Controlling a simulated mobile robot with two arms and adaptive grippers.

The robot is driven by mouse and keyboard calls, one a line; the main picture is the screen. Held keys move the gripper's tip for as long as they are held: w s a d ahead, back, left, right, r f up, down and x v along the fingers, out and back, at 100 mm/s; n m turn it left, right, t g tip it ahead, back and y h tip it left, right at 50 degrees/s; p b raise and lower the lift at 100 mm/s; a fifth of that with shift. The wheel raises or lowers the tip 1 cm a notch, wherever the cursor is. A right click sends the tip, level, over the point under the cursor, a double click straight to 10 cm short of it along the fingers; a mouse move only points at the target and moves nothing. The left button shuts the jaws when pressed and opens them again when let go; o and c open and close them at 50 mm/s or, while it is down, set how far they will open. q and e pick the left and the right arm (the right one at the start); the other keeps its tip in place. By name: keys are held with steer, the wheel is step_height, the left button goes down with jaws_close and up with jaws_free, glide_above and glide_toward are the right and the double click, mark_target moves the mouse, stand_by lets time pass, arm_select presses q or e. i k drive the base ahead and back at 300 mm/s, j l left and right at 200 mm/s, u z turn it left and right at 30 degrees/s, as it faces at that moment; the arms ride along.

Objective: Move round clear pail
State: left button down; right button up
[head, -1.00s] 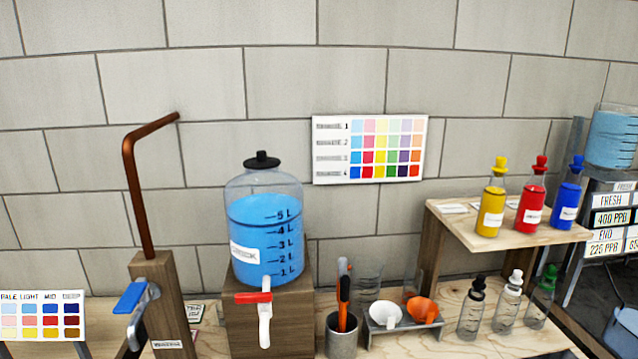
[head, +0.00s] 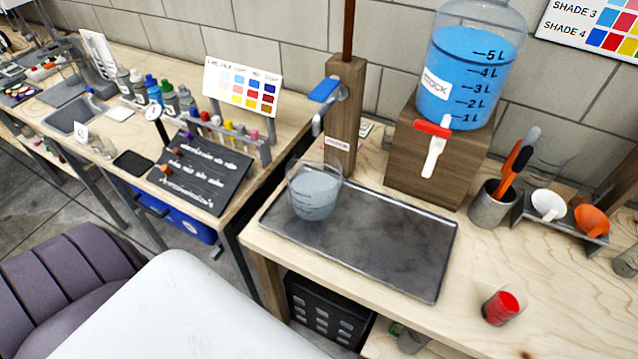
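The round clear pail (head: 315,192) stands upright on the left end of a dark metal tray (head: 385,244) on the wooden bench. It holds a greyish-blue clear liquid with markings on its wall. It is below the blue-handled tap (head: 325,90) on its wooden post. Neither of my grippers shows in the head view.
A large blue stock jug (head: 462,75) with a red-handled spout stands on a wooden block behind the tray. A red cup (head: 501,307) sits near the front right. A metal holder (head: 492,205) with tools stands at the right. A second table with a black board (head: 202,172) is at left.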

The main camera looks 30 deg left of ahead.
mark_target(313, 177)
steer(key=u, duration=1.1)
steer(key=j+z, duration=0.1)
steer(key=j, duration=0.15)
